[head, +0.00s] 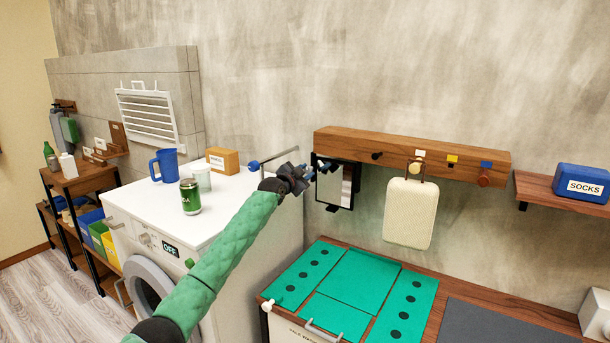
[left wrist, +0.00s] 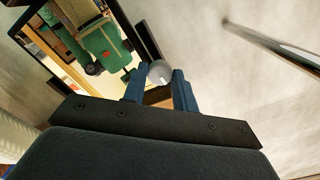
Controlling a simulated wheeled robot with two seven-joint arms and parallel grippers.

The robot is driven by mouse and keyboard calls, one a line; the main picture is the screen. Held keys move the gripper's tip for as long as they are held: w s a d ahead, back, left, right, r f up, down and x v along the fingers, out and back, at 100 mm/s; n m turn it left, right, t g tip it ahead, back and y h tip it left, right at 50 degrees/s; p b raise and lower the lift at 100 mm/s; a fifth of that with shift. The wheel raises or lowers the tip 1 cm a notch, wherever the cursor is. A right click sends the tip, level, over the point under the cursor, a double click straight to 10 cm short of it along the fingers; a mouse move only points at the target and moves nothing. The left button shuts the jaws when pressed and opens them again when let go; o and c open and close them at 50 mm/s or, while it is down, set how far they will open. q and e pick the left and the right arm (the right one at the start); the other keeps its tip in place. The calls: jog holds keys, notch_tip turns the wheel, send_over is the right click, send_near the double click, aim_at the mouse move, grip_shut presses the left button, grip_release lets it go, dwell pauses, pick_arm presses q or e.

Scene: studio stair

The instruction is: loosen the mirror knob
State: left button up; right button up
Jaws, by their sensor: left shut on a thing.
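The mirror (head: 337,187), dark-framed, hangs on the wall below the left end of a wooden rail. My left gripper (head: 308,172) is at the mirror's left side in the head view. In the left wrist view the blue fingertips (left wrist: 157,88) are closed on the round grey mirror knob (left wrist: 159,72), beside the edge of the mirror (left wrist: 60,42). The mirror's glass reflects a green arm. I cannot make out the knob in the head view, where the gripper is in front of that spot. My right gripper is not in view.
The wooden rail (head: 345,142) has pegs and a hanging cream bag (head: 411,214). A metal bar (left wrist: 275,45) sticks out near the gripper. The white washer (head: 245,205) bears a blue jug (head: 165,165), a green can (head: 190,197), a cup and a box. A green-topped counter (head: 355,280) lies below.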

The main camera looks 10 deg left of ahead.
pick_arm(q)
jog(key=n+b, duration=0.2)
jog(key=n, duration=0.3)
jog(key=shift+f, duration=0.1)
jog(key=n, duration=0.3)
jog(key=shift+n, duration=0.9)
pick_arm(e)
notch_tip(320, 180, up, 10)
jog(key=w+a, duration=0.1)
pick_arm(q)
jog(key=n, duration=0.3)
jog(key=shift+n+p, duration=0.45)
jog(key=shift+n, duration=1.05)
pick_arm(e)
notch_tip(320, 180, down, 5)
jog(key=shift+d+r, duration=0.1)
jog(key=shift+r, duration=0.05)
pick_arm(q)
jog(key=o, duration=1)
